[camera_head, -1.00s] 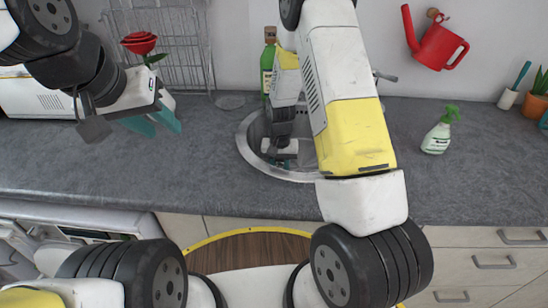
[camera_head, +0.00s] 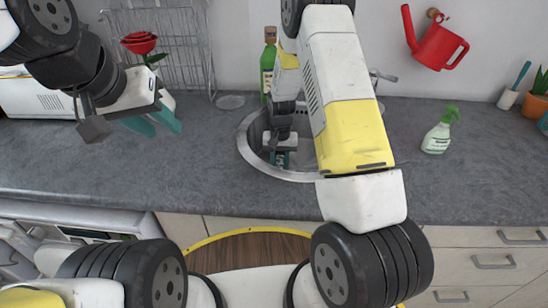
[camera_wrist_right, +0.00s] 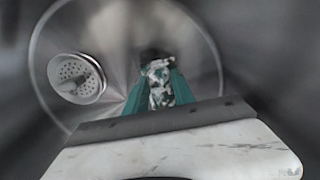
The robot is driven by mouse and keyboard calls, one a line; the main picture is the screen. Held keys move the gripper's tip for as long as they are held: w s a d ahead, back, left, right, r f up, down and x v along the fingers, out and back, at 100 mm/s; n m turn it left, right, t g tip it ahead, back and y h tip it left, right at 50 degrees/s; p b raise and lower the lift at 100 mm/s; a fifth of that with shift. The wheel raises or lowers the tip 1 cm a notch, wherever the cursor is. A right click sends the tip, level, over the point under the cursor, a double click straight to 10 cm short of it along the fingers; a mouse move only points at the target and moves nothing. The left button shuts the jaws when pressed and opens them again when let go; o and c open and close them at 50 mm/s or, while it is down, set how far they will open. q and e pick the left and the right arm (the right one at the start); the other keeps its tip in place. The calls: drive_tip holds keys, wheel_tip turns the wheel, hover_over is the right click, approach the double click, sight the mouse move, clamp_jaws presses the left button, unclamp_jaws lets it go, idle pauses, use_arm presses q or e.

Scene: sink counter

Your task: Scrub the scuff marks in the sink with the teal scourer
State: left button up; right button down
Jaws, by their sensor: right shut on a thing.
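The round metal sink (camera_head: 247,152) is set in the counter, and its inside shows in the right wrist view (camera_wrist_right: 205,60). My right gripper (camera_head: 281,160) is down inside the sink. In the right wrist view its teal fingers (camera_wrist_right: 160,92) are shut on a mottled white, dark and green piece, the scourer (camera_wrist_right: 159,82). A dark patch (camera_wrist_right: 152,55) lies just beyond the scourer; I cannot tell if it is a scuff mark or shadow. My left gripper (camera_head: 153,122) hangs over the counter at the left, its teal fingers apart and empty.
The drain strainer (camera_wrist_right: 76,78) is left of the scourer in the sink. A green bottle (camera_head: 268,62) stands behind the sink, a spray bottle (camera_head: 437,136) to the right. A wire rack (camera_head: 165,50) and red flower (camera_head: 140,43) are back left. The front counter is clear.

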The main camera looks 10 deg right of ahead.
drive_tip(key=shift+s, duration=0.15)
drive_tip(key=shift+s+a, duration=0.2)
drive_tip(key=shift+s, duration=0.7)
drive_tip(key=shift+s+a, duration=0.15)
drive_tip(key=shift+s, duration=0.7)
drive_tip(key=shift+w+d, duration=0.2)
drive_tip(key=shift+w, duration=0.75)
drive_tip(key=shift+w+d, duration=0.15)
drive_tip(key=shift+w, duration=0.8)
drive_tip(key=shift+s, duration=0.15)
drive_tip(key=shift+s+a, duration=0.2)
drive_tip(key=shift+s, duration=0.7)
drive_tip(key=shift+s+a, duration=0.15)
drive_tip(key=shift+s, duration=0.7)
drive_tip(key=shift+w+d, duration=0.2)
drive_tip(key=shift+w, duration=0.75)
drive_tip(key=shift+w+d, duration=0.15)
drive_tip(key=shift+w, duration=0.8)
